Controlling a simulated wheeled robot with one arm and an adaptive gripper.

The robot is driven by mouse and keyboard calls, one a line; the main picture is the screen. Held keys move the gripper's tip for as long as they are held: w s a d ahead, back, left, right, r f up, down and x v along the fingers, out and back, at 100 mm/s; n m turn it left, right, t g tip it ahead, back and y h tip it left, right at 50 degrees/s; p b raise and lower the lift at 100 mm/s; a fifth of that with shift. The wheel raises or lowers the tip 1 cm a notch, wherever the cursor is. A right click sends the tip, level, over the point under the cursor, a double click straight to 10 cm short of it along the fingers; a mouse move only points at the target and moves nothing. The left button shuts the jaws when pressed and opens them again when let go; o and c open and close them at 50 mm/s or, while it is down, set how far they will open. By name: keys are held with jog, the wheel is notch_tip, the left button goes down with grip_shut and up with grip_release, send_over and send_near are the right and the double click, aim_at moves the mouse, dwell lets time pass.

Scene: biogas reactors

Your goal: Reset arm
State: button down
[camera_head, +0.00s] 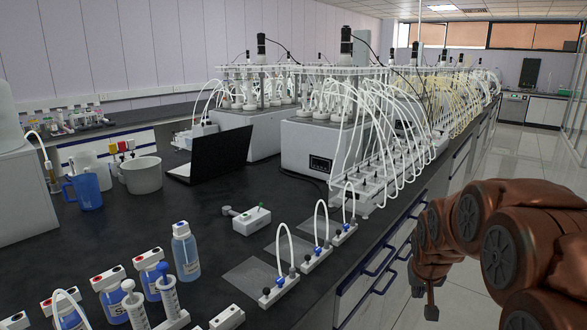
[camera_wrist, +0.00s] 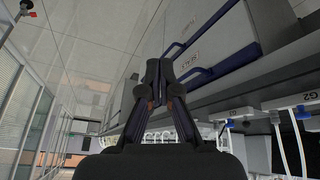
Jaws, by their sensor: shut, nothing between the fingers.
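My arm reaches in from the right edge of the head view, folded beside the bench front and over the floor. My gripper (camera_head: 431,312) hangs at its end, pointing down, to the right of the cabinet fronts. In the wrist view my gripper (camera_wrist: 159,72) shows from behind, with its fingertips together and nothing between them. It is apart from the drawers and their blue handles.
The black bench (camera_head: 190,225) carries a laptop (camera_head: 215,152), a blue mug (camera_head: 84,190), a white tub (camera_head: 142,174), bottles and reactors with many white tubes (camera_head: 385,150). Drawers with blue handles (camera_head: 378,262) line its front. The tiled floor (camera_head: 515,160) to the right is clear.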

jog(key=s+a+r+g+p, duration=0.2)
jog(key=s+a+r+p, duration=0.1)
jog(key=s, duration=0.9)
jog(key=s+a+r+n+g+y+p, duration=0.1)
jog(key=s+a+r+g+p, duration=0.1)
jog(key=s, duration=1)
jog(key=s+a+r+n+g+p, duration=0.1)
jog(key=s+a+r, duration=0.4)
jog(key=s, duration=0.8)
jog(key=a+g+p, duration=0.1)
jog(key=p, duration=0.1)
jog(key=shift+a+g+y+p, duration=0.3)
jog(key=shift+a+y+p, duration=0.05)
jog(key=shift+y, duration=0.05)
jog(key=shift+s+d+r, duration=0.1)
